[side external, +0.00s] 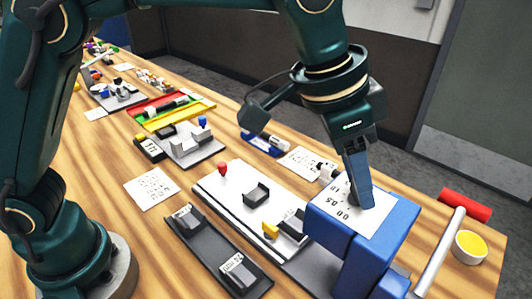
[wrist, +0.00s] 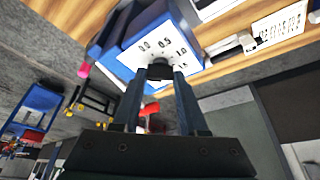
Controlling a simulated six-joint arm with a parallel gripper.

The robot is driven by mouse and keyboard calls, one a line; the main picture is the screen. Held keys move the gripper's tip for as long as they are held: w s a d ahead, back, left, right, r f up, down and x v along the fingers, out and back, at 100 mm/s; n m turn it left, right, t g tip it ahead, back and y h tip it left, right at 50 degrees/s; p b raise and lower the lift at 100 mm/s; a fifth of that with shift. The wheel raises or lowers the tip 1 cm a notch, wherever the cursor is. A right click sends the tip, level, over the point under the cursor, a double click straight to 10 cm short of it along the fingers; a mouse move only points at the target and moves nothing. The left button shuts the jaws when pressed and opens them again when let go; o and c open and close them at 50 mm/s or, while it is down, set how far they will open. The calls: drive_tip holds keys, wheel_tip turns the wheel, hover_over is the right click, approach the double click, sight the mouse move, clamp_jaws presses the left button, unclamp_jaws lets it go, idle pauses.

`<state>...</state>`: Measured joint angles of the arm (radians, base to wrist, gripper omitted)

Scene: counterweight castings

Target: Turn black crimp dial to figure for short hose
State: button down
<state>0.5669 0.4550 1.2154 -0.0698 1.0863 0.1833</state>
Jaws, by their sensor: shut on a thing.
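The black crimp dial (wrist: 160,71) sits on the white figured face (wrist: 152,50) of a blue machine (side external: 345,240). In the wrist view the figures 0.0, 0.5 and 1.0 read around it, with another partly readable at the right. My gripper (side external: 360,203) points down at this face in the side view, its fingers shut on the dial. The wrist view shows one finger on each side of the dial. The dial's pointer is hidden or too small to read. I cannot identify a short hose.
A grey bar (side external: 438,252), a red cylinder (side external: 465,205) and a yellow-topped cup (side external: 470,246) stand right of the machine. A white board with small parts (side external: 240,190) and a dark tray (side external: 200,243) lie left. Printed cards (side external: 152,188) lie on the wooden table.

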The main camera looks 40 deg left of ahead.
drive_tip(key=shift+r+m, duration=0.1)
drive_tip(key=shift+m, duration=0.2)
drive_tip(key=shift+c, duration=2.2)
unclamp_jaws()
drive_tip(key=shift+v, duration=2.55)
